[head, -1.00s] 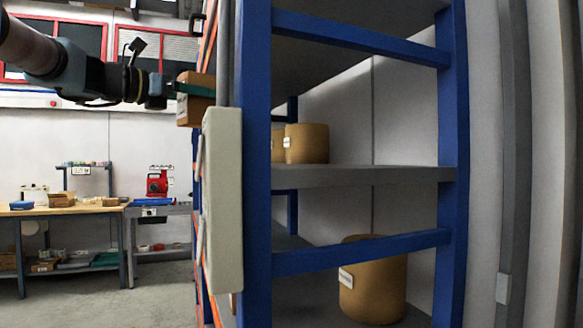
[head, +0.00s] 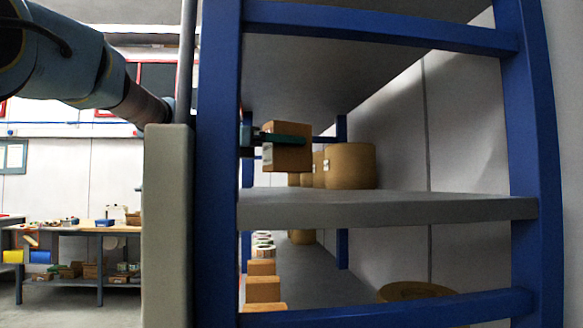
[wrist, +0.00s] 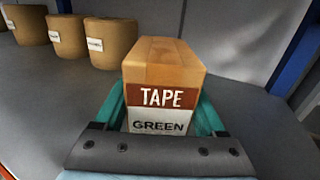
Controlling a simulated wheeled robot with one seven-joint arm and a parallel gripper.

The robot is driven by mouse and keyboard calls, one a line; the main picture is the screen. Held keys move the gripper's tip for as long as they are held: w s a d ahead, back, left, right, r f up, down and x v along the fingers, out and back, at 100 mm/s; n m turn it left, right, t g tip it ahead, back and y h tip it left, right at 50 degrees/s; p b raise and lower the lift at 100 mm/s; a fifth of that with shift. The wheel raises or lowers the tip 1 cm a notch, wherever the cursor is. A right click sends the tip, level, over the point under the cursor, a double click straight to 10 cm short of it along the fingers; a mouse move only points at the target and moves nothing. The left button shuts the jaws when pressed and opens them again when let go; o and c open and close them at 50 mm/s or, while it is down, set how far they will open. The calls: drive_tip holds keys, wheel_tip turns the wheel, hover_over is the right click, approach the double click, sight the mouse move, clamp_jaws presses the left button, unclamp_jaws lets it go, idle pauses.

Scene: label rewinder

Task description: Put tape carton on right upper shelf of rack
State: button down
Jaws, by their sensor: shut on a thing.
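The tape carton (wrist: 165,72) is a small brown box with a label reading TAPE and GREEN. My gripper (wrist: 168,115) is shut on it, with a teal finger on each side in the wrist view. In the head view the carton (head: 288,153) is seen between the blue uprights of the rack (head: 219,200), held above the grey shelf (head: 390,208). A gap shows between the carton and the shelf board there. Part of my arm is hidden behind the near upright.
Brown drums (head: 350,166) stand in a row on the same shelf, beside and behind the carton. Bare shelf surface (wrist: 75,115) shows in front of them. Cartons (head: 262,288) and a drum (head: 415,290) are on the level below. A blue rail (head: 380,28) crosses above.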

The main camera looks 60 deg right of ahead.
sight(285, 163)
drive_tip(key=shift+f+p, duration=0.3)
drive_tip(key=shift+f, duration=1.95)
unclamp_jaws()
drive_tip(key=shift+a, duration=0.1)
